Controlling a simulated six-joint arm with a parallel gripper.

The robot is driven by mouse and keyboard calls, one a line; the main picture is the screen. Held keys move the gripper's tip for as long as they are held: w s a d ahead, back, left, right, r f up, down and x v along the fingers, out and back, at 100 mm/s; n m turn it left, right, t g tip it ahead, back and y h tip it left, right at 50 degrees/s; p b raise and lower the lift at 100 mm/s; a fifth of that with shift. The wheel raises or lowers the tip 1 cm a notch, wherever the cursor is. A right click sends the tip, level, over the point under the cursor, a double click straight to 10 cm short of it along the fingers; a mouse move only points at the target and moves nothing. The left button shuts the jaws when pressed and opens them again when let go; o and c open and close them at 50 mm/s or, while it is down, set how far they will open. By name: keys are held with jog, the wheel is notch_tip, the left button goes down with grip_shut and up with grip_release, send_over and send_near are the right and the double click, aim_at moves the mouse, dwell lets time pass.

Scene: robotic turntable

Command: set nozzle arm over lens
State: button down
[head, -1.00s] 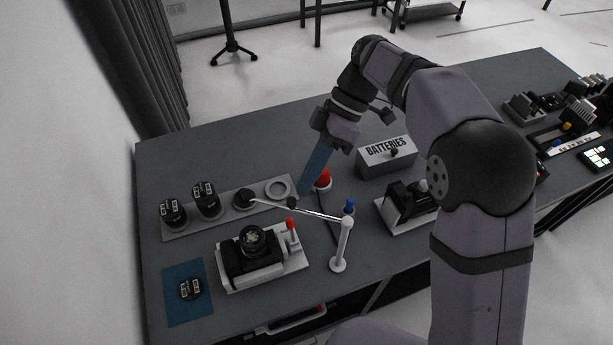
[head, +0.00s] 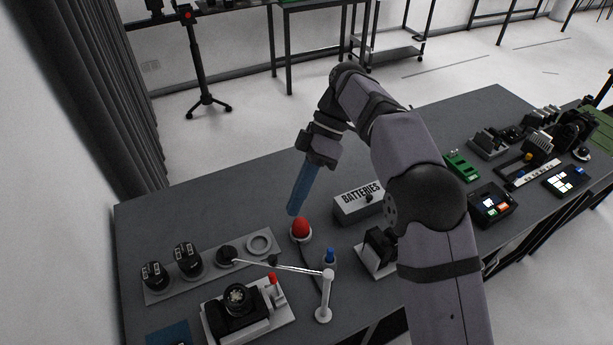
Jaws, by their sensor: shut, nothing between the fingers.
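The nozzle arm (head: 300,269) is a thin rod on top of a white upright post (head: 324,300) with a blue knob (head: 330,254). It points left, and in the picture passes above and behind the camera (head: 238,312), towards the round holder strip. The camera sits on a white base with its lens (head: 238,296) facing up. The rod does not cross the lens in the picture. My gripper (head: 294,207), with long blue fingers, is shut and empty. Its tip points down, just above the red button (head: 301,228) in the picture; I cannot tell its exact height.
A grey strip (head: 210,274) with black round parts and an empty ring (head: 259,243) lies behind the camera. A BATTERIES box (head: 357,204) stands right of my gripper. A blue mat (head: 168,337) shows at the bottom left. The table behind the strip is clear.

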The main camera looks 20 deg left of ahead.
jog(key=p+v, duration=0.1)
jog(key=v, duration=0.4)
jog(key=shift+p, duration=0.35)
jog(key=shift+r, duration=0.1)
dwell(0.3)
jog(key=d+f+m+t, duration=0.2)
jog(key=d+f+m, duration=0.1)
jog(key=d+m, duration=0.45)
jog(key=d+f+m+t, duration=0.25)
jog(key=d+m, duration=0.35)
jog(key=d, duration=0.3)
jog(key=s+d+f+m+t+h, duration=0.1)
jog(key=s+d+f+m, duration=0.3)
jog(key=s+d, duration=0.3)
jog(key=s+d+f+m+t+h+b, duration=0.1)
jog(key=s+d+f+m, duration=0.4)
jog(key=s+d+f, duration=0.1)
jog(key=shift+s+d+h, duration=0.3)
jog(key=shift+s+d, duration=0.25)
jog(key=shift+d, duration=0.35)
jog(key=shift+f, duration=0.1)
